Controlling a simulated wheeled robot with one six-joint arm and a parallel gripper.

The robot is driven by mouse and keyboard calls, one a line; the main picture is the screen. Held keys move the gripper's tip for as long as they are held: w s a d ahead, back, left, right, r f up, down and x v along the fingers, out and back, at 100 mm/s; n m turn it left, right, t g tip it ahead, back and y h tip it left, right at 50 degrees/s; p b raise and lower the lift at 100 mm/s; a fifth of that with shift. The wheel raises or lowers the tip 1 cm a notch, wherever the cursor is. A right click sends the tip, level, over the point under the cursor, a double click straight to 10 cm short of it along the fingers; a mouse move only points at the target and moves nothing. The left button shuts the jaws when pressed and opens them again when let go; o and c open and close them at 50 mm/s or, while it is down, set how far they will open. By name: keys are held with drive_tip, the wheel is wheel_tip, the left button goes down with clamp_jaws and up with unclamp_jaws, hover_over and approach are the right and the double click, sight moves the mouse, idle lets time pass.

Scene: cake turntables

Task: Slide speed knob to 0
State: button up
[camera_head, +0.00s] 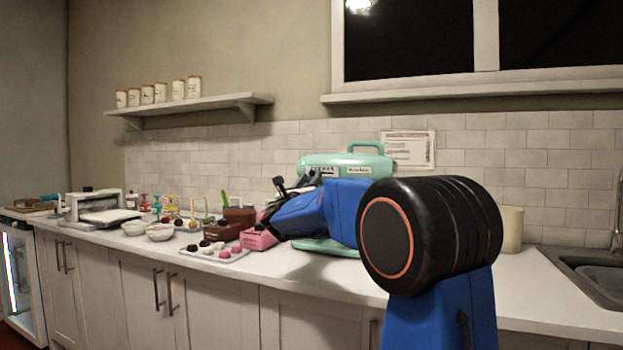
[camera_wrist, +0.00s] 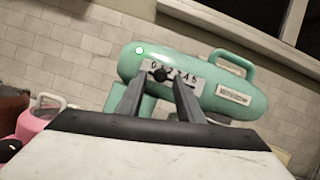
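A mint-green stand mixer (camera_head: 345,160) stands against the tiled wall, partly hidden by my arm. In the wrist view its head (camera_wrist: 230,95) fills the middle and carries a pale plate with a row of numbers starting at 0. The black speed knob (camera_wrist: 161,75) sits on this plate near the low-number end, just right of below the 0; its exact mark is too small to read. My gripper (camera_wrist: 158,82) is open, its two dark fingers apart, with the knob showing between the fingertips. Contact cannot be told. In the head view my gripper (camera_head: 281,188) is at the mixer's left.
A pink container (camera_head: 258,239) and brown boxes stand left of the mixer; the pink one also shows in the wrist view (camera_wrist: 38,118). A tray of sweets (camera_head: 214,251), bowls and a white machine sit further left. A sink (camera_head: 590,268) is at right.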

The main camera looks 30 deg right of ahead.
drive_tip(key=shift+x, duration=0.8)
clamp_jaws()
drive_tip(key=shift+w+a, duration=0.6)
drive_tip(key=shift+w, duration=0.15)
unclamp_jaws()
drive_tip(key=shift+w+a, duration=0.1)
